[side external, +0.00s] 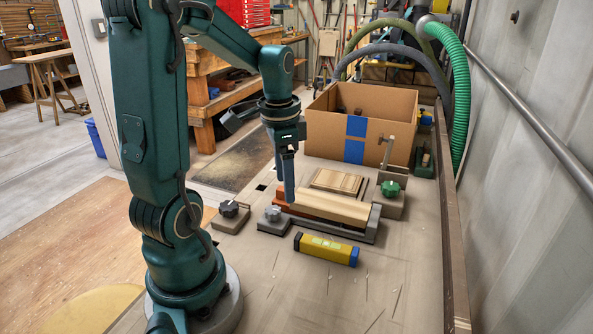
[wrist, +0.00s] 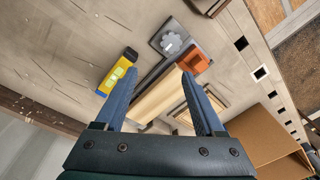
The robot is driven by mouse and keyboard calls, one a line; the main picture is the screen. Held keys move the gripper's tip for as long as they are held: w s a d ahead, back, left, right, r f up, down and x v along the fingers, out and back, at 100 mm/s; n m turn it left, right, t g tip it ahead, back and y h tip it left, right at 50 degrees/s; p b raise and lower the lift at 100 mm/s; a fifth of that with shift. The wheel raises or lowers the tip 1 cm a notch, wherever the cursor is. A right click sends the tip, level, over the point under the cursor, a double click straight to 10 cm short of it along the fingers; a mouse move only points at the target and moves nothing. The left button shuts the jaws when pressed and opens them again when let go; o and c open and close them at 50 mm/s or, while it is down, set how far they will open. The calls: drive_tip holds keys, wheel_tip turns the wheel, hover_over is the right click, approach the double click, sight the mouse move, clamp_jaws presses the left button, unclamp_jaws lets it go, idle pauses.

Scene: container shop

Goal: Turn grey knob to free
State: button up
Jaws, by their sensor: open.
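The grey knob (side external: 272,213) sits on a dark square base on the bench, left of a clamp-like fixture holding a pale wooden piece (side external: 325,203). In the wrist view the grey knob (wrist: 171,42) shows beyond my fingertips, beside an orange-brown block (wrist: 194,60).
A black knob (side external: 229,208) on its base stands left of the grey one, and a green knob (side external: 390,188) stands right of the fixture. A yellow level (side external: 326,249) lies in front. A cardboard box (side external: 320,117) stands behind. The front bench is mostly clear.

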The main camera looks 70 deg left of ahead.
sight(273, 209)
drive_tip(key=shift+s+a+f+n+g+h, duration=0.2)
drive_tip(key=shift+s+a+f+n, duration=0.25)
drive_tip(key=shift+a+f, duration=0.2)
drive_tip(key=shift+s+a+f+n+g+h, duration=0.1)
drive_tip(key=shift+s+a+f+n+g, duration=0.1)
drive_tip(key=shift+s+a+f+n, duration=0.25)
drive_tip(key=shift+a+f, duration=0.1)
drive_tip(key=shift+f, duration=2.4)
clamp_jaws()
